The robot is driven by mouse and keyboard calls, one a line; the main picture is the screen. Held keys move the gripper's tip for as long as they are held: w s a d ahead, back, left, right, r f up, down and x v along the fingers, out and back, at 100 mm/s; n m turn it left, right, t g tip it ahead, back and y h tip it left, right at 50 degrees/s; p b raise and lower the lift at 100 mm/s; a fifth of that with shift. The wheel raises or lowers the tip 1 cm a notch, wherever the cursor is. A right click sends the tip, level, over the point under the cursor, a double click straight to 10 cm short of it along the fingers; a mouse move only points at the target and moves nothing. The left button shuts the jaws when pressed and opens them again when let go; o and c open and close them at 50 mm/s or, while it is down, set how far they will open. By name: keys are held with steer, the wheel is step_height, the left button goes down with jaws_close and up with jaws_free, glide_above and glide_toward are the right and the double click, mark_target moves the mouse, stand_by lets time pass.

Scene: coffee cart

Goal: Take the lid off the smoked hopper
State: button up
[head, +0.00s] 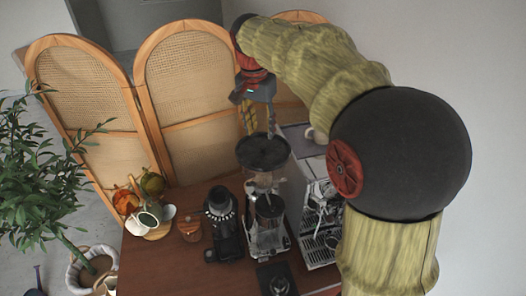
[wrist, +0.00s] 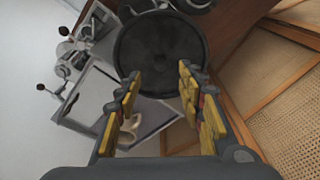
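The smoked hopper (head: 262,180) sits on top of a grinder (head: 268,225) on the wooden cart. A round black lid (head: 263,152) covers it, and in the wrist view the lid (wrist: 160,48) shows as a dark disc with a raised rim and a small centre mark. My gripper (head: 258,132) hangs just above the lid at its back side. In the wrist view my gripper (wrist: 158,82) is open, with its yellow-padded fingers apart and nothing between them. The fingertips overlap the near edge of the lid in that view; I cannot tell whether they touch it.
An espresso machine (head: 320,225) stands right of the grinder. A black grinder (head: 222,222), a copper-toned jar (head: 189,229) and a mug stand (head: 150,215) are to the left. A rattan screen (head: 185,90) stands behind. Bare cart top (head: 165,270) shows at front left.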

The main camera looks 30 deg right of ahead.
mark_target(263, 146)
steer(key=shift+d+f, duration=0.1)
steer(key=shift+f, duration=0.85)
steer(key=shift+w+d+f+p, duration=0.15)
steer(key=shift+f, duration=0.7)
steer(key=shift+w+d+f+p, duration=0.1)
steer(key=shift+w+d+f, duration=0.1)
steer(key=shift+f, duration=0.7)
steer(key=shift+w+d+f+p, duration=0.1)
steer(key=shift+w+f+p, duration=0.05)
steer(key=shift+f, duration=0.7)
steer(key=shift+c, duration=0.2)
jaws_close()
